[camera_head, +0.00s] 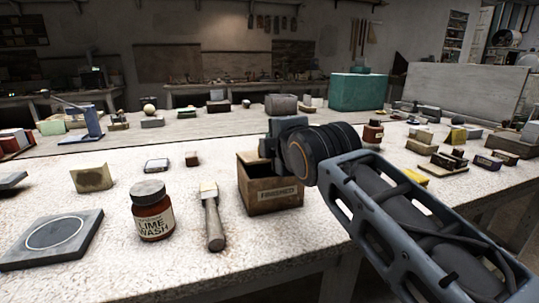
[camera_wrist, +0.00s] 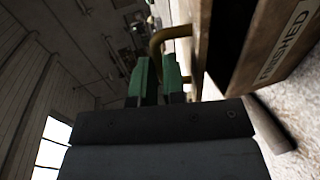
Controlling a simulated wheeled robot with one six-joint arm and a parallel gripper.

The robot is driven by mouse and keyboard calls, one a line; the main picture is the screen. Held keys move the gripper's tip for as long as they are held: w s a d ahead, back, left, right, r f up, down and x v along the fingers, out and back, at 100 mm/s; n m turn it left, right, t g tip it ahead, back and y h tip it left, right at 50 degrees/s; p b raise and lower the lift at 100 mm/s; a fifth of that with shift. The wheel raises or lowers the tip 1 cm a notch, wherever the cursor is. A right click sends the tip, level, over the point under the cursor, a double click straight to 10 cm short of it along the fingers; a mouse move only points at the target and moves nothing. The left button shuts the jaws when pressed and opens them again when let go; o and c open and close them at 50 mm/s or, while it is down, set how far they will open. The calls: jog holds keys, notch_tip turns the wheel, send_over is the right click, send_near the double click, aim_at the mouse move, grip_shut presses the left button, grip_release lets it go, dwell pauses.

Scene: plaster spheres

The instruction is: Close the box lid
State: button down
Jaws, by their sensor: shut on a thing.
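The wooden box (camera_head: 272,196), labelled FINISHED, stands on the pale work table. Its labelled wall also shows at the right of the wrist view (camera_wrist: 285,50), beside its dark open inside. The lid (camera_wrist: 203,40) shows nearly edge-on there and stands open; in the head view my arm hides much of it.
A lime wash jar (camera_head: 152,222) and a brush (camera_head: 213,220) stand and lie left of the box. A dark slab (camera_head: 52,240) lies at far left. Small blocks (camera_head: 450,162) are spread right of my arm. The table right in front of the box is clear.

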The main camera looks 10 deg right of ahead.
jog(key=shift+s+d+f+b, duration=0.15)
jog(key=shift+s+f+b, duration=0.2)
jog(key=shift+f+b, duration=0.4)
jog(key=c, duration=1.5)
grip_release()
jog(key=shift+o, duration=0.2)
jog(key=shift+s+r, duration=0.1)
jog(key=shift+s, duration=0.05)
